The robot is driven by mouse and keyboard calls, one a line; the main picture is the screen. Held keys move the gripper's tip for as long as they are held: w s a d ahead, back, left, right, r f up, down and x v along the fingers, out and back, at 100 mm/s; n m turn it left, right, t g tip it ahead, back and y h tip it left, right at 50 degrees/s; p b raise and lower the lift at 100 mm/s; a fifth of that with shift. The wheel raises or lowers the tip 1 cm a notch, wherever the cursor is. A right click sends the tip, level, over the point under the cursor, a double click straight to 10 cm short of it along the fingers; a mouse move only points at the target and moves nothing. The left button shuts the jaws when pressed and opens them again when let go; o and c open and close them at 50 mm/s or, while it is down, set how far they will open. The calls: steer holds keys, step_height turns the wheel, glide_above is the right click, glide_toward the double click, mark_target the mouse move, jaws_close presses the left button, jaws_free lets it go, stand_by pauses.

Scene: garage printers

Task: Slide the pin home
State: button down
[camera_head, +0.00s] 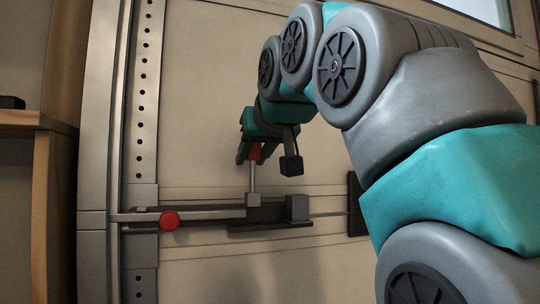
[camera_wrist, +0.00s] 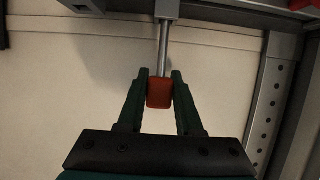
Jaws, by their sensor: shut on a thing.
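My gripper (camera_head: 250,148) is shut on the orange-red grip (camera_head: 255,152) of an upright metal handle (camera_head: 252,178). In the wrist view the grip (camera_wrist: 159,93) sits between the two dark green fingers (camera_wrist: 160,76). The handle joins a grey block on the sliding pin's bar (camera_head: 200,213), which lies level across the door. The bar's left end reaches the slotted metal rail (camera_head: 142,150). How deep the pin sits there is unclear. A round red knob (camera_head: 169,221) is on the bar near the rail.
A beige panelled door (camera_head: 205,90) fills the background. A grey block (camera_head: 298,207) stands on a dark plate (camera_head: 270,227) right of the handle, with a thin rod running on to a dark plate (camera_head: 356,205). A wooden shelf (camera_head: 35,122) is at far left.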

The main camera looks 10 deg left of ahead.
mark_target(253, 183)
steer(key=shift+f+b, duration=2.05)
steer(key=shift+f, duration=0.6)
steer(key=c, duration=0.5)
jaws_free()
steer(key=shift+s, duration=0.1)
steer(key=v, duration=0.7)
steer(key=shift+s+d+r, duration=0.15)
steer(key=shift+s+d, duration=0.05)
